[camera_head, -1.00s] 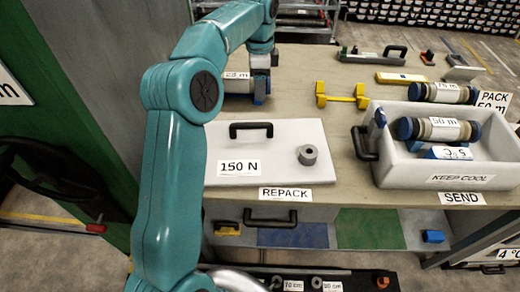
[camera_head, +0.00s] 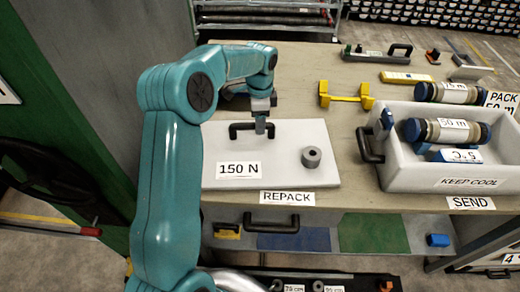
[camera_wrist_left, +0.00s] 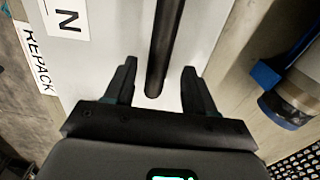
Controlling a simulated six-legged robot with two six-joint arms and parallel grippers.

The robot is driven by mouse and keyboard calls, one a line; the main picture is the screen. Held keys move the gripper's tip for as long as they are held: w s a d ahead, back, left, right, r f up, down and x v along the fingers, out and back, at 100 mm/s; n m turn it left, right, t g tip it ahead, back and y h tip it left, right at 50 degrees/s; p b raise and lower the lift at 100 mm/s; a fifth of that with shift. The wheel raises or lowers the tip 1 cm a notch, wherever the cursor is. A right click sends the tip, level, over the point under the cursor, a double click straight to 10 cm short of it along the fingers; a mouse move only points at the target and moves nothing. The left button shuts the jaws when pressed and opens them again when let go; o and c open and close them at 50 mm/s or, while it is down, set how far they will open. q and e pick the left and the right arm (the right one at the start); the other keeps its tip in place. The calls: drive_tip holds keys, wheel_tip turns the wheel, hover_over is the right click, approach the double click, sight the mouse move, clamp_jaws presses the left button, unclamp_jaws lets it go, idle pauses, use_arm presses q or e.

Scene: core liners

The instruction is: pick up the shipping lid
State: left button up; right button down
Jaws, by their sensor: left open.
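The shipping lid is a flat white slab (camera_head: 275,165) marked 150 N, with a black bar handle (camera_head: 240,127) near its back edge and a grey ring-shaped weight (camera_head: 311,157) on its right part. My left gripper (camera_head: 260,127) is open at the right part of the handle. In the left wrist view, the black handle bar (camera_wrist_left: 163,45) runs between the open fingers of the gripper (camera_wrist_left: 160,68), apart from both. The white lid surface (camera_wrist_left: 112,55) lies below. My right gripper is not in view.
A yellow cradle (camera_head: 346,96) and a yellow bar (camera_head: 406,77) lie behind. A blue-ended tube (camera_wrist_left: 290,108) lies near the gripper in the wrist view. The counter between lid and crate is clear.

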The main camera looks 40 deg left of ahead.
sight(259, 145)
use_arm(q)
drive_tip(key=f, duration=0.4)
drive_tip(key=shift+s+d, duration=0.15)
drive_tip(key=shift+s, duration=0.1)
drive_tip(key=shift+w+f, duration=0.1)
drive_tip(key=c, duration=1)
clamp_jaws()
